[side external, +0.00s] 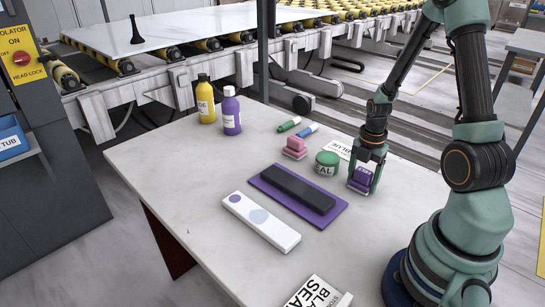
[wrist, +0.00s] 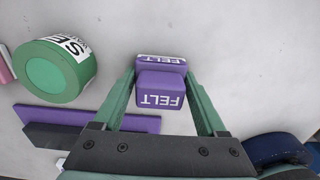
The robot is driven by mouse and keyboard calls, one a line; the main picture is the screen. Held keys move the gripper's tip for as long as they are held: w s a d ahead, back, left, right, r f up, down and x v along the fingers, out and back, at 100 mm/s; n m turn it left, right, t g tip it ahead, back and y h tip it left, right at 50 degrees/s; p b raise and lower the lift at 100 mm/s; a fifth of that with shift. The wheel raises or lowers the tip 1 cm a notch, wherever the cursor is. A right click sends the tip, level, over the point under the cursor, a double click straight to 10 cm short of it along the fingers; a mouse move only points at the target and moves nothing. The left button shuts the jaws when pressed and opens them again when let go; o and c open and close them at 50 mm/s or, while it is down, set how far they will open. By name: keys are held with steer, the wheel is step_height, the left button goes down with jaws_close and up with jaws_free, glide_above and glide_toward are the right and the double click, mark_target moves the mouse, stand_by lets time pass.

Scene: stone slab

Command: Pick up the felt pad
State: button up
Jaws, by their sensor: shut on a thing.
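The felt pad (side external: 359,179) is a small purple block with a pale label, at the right of the slab. In the wrist view the felt pad (wrist: 160,88) shows two stepped purple parts, with FELT lettering upside down. My gripper (side external: 366,182) points down with its fingers on either side of the pad. In the wrist view my gripper (wrist: 160,80) is shut on the pad. The pad is at or very near the slab surface; I cannot tell whether it touches. Its underside is hidden.
A green round tin (side external: 327,163) stands left of the pad. A black bar (side external: 298,188) lies on a purple strip (side external: 335,214). The slab's left part (side external: 165,160) is clear.

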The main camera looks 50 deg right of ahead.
mark_target(364, 171)
step_height(364, 171, up, 20)
stand_by(0.7)
steer(key=o, duration=0.7)
steer(key=c, duration=0.4)
